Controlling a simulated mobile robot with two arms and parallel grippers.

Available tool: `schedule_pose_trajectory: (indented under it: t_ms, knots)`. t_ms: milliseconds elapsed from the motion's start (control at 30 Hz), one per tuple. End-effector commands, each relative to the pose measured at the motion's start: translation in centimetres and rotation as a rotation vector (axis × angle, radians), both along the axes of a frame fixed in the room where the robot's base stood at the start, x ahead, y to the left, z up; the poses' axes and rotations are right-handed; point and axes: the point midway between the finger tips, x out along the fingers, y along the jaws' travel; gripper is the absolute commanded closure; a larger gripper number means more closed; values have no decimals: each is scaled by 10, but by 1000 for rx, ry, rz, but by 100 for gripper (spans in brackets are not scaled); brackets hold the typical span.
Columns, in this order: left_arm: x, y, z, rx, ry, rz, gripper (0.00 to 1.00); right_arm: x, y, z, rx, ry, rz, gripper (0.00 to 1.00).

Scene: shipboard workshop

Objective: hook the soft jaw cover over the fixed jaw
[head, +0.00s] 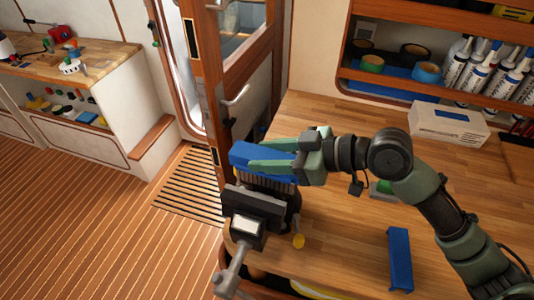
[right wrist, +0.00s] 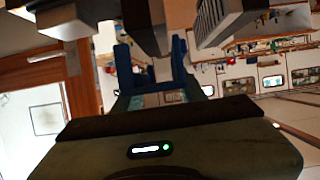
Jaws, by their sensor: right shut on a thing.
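The blue soft jaw cover (head: 262,153) is in my right gripper (head: 268,158), whose green fingers are shut on it. The gripper reaches in from the right, over the vise (head: 253,203) at the bench's left edge. The cover is at the top of the ribbed fixed jaw (head: 268,185), behind the nearer dark jaw. I cannot tell whether it touches the jaw. In the right wrist view blue parts (right wrist: 180,70) show beyond the gripper body, with vise jaws (right wrist: 228,22) at the top. A second blue cover (head: 400,260) lies on the bench. My left gripper is not in view.
The wooden bench (head: 340,240) is mostly clear right of the vise. A white box (head: 448,124) stands at the back right, below a shelf of tape rolls and bottles (head: 478,68). A door (head: 240,90) stands behind the vise. The vise handle (head: 229,280) sticks out toward the front.

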Motion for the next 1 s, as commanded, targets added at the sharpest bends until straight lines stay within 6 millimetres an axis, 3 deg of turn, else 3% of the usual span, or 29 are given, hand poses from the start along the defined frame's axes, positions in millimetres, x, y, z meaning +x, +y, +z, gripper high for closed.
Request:
schedule_pose_trajectory:
  t_ms: [1000]
  knots:
    - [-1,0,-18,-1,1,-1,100,0,0,-24,1,0,0,100]
